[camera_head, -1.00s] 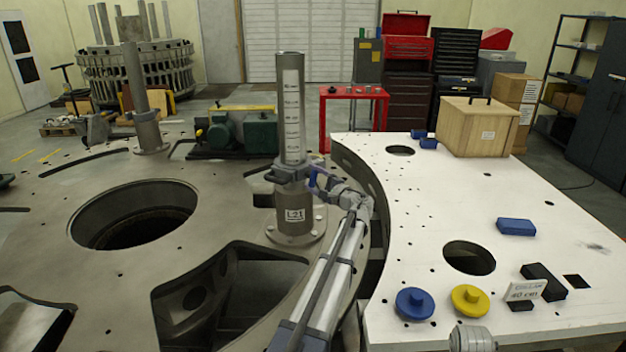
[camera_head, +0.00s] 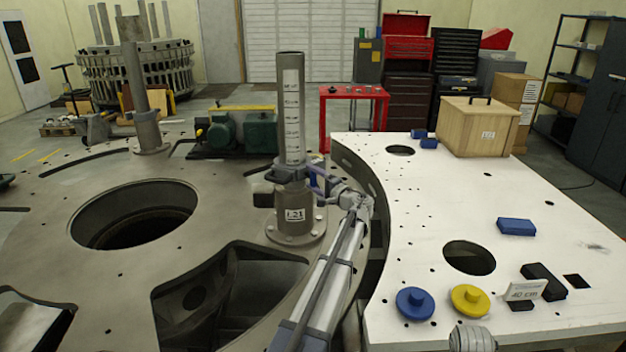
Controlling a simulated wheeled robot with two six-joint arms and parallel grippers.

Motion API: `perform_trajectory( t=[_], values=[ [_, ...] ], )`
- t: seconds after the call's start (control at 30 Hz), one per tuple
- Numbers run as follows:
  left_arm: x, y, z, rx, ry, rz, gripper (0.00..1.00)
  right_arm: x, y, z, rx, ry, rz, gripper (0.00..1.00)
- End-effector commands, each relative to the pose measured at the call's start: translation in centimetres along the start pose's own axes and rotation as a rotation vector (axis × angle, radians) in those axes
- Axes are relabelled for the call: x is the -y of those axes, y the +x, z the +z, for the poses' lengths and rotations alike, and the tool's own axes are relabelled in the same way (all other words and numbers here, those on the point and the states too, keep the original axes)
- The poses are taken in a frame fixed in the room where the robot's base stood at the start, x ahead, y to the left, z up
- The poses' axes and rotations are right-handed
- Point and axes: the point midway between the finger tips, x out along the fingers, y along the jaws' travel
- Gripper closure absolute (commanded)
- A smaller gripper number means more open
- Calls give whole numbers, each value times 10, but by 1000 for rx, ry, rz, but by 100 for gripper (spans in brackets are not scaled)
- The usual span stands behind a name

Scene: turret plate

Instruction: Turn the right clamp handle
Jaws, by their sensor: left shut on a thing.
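A grey upright post (camera_head: 291,110) with a white scale strip stands on the round turret plate (camera_head: 60,225). Its thicker base carries an L21 label (camera_head: 295,214). A grey clamp collar (camera_head: 289,173) sits around the post just above the base. The blue clamp handle (camera_head: 319,184) is on the collar's right side, partly hidden by the gripper. My left gripper (camera_head: 323,184) reaches up from the bottom centre and is shut on this handle. A dark knob (camera_head: 263,200) sticks out left of the base.
A white plate (camera_head: 440,205) lies to the right, with a blue knob (camera_head: 415,303), a yellow knob (camera_head: 470,300), a blue block (camera_head: 516,226) and a wooden crate (camera_head: 478,127). The turret plate has a large round hole (camera_head: 135,215) and cut-outs.

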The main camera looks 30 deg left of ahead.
Motion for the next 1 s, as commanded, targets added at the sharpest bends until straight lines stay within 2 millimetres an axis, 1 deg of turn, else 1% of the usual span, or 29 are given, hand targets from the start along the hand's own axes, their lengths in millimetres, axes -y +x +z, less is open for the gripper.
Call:
perform_trajectory(
  t=[0.17,0.2,0.37,0.57,0.67,0.77,1.0],
  values=[
    [0,0,0,1,-4,1,78,0,0,0,0,0,0,48],
    [0,0,0,1,-3,1,18,0,0,0,0,0,0,48],
    [0,0,0,0,-2,1,0,0,0,0,0,0,0,48],
    [0,0,0,0,-1,0,0,0,0,0,0,0,0,48],
    [0,-4,0,-1,-1,0,0,0,0,0,0,0,0,48],
    [0,-17,1,-2,-1,0,0,0,0,0,0,0,0,48],
    [0,-57,1,-2,-1,1,0,0,0,0,0,0,0,48]
  ],
)
